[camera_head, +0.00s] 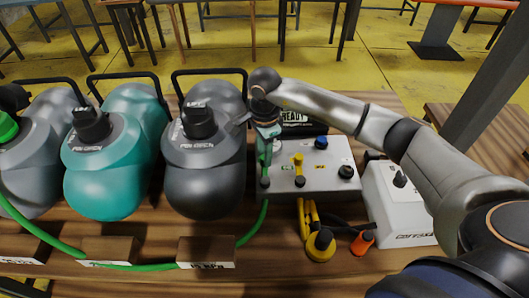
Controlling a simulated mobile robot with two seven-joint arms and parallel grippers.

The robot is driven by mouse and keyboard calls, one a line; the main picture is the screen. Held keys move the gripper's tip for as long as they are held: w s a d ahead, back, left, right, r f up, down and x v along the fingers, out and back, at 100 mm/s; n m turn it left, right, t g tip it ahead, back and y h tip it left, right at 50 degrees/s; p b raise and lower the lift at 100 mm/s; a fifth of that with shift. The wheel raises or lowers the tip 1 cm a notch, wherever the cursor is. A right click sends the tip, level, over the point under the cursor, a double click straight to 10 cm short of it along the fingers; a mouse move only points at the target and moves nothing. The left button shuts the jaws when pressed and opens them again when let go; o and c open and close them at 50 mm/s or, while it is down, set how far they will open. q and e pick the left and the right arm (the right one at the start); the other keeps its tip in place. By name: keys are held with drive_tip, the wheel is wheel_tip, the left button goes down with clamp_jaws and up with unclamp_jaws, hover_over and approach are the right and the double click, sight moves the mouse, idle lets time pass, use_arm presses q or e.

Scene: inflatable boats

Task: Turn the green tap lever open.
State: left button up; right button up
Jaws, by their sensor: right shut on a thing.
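The grey manifold box (325,172) lies on the wooden table. On its left side is the green tap lever (265,152), which runs up from a dark knob on the box. My right gripper (268,132) points down over the top of the green lever and is shut on it; the gripper hides the lever's upper end. A yellow lever (299,163) stands to the right of the green one. My left gripper is not in view.
Teal (110,165) and dark grey tanks (205,165) stand left of the box. A green hose (110,264) curves in front of them by wooden labelled blocks. A yellow hose (308,217), an orange connector (362,241) and a white switch box (393,205) lie right.

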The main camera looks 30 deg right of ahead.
clamp_jaws()
drive_tip(key=shift+d, duration=0.1)
drive_tip(key=shift+s+d+m, duration=0.25)
drive_tip(key=shift+d+m, duration=0.1)
drive_tip(key=shift+m, duration=0.65)
drive_tip(key=m, duration=0.1)
drive_tip(key=s+d+m+b, duration=0.1)
drive_tip(key=m, duration=0.3)
drive_tip(key=s+d+m, duration=0.1)
drive_tip(key=shift+s+m, duration=0.25)
drive_tip(key=shift+m, duration=0.15)
drive_tip(key=shift+s+m+b, duration=0.15)
drive_tip(key=shift+s+m, duration=0.2)
drive_tip(key=shift+m, duration=0.45)
drive_tip(key=shift+s+m+b, duration=0.15)
drive_tip(key=shift+s+m, duration=0.2)
drive_tip(key=shift+m, duration=0.45)
drive_tip(key=o, duration=0.7)
unclamp_jaws()
